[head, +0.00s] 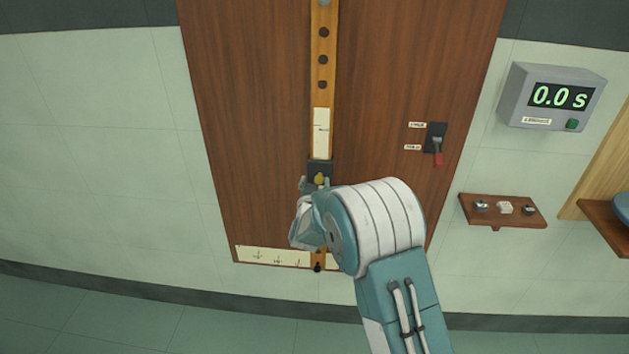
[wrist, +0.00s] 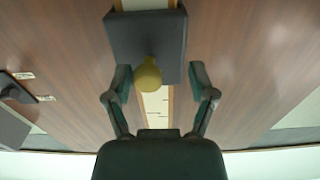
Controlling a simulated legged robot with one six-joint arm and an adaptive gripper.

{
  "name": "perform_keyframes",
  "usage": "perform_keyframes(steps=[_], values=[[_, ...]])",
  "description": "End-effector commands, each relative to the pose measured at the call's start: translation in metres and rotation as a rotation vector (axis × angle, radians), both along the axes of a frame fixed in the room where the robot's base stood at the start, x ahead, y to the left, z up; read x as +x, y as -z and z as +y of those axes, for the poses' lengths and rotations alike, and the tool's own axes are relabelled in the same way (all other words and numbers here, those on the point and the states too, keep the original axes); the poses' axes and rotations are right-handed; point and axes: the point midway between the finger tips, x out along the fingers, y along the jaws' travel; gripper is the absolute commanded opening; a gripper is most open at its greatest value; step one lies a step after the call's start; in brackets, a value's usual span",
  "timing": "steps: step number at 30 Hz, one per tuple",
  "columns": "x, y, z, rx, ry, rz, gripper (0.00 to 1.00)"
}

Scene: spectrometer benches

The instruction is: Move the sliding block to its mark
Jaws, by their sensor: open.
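The sliding block (head: 319,167) is dark, with a yellow knob (head: 320,179), and sits on a vertical wooden rail on a brown board. A pale scale strip (head: 321,130) with a small dark mark lies on the rail just above the block. In the wrist view the block (wrist: 145,38) and knob (wrist: 149,76) are close. My gripper (wrist: 160,82) is open, with one finger on each side of the knob and gaps visible; the knob is nearer the left finger. In the head view my gripper (head: 316,186) is at the knob, and my arm hides the lower rail.
Dark holes (head: 323,59) run up the upper rail. A red-handled lever switch (head: 437,146) is on the board's right side. A grey timer (head: 556,97) reads 0.0 s. A small wooden shelf (head: 503,211) holds small items. A pale strip (head: 275,257) lines the board's bottom.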

Motion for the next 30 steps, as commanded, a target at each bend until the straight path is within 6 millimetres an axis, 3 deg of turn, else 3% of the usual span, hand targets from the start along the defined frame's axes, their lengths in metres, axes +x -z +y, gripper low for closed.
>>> perform_keyframes(steps=[10, 11, 15, 16, 25, 30], values=[[0.007, 0.000, 0.000, -0.002, 0.001, 0.000, 0.71], [0.007, 0.000, 0.001, -0.003, 0.001, 0.000, 0.67], [0.007, 0.000, 0.001, -0.003, 0.001, 0.000, 0.04], [0.007, 0.000, 0.001, -0.002, 0.001, 0.000, 0.00], [0.007, 0.005, -0.002, -0.001, 0.002, 0.003, 0.00], [0.007, 0.031, -0.002, -0.003, 0.003, 0.007, 0.00]])
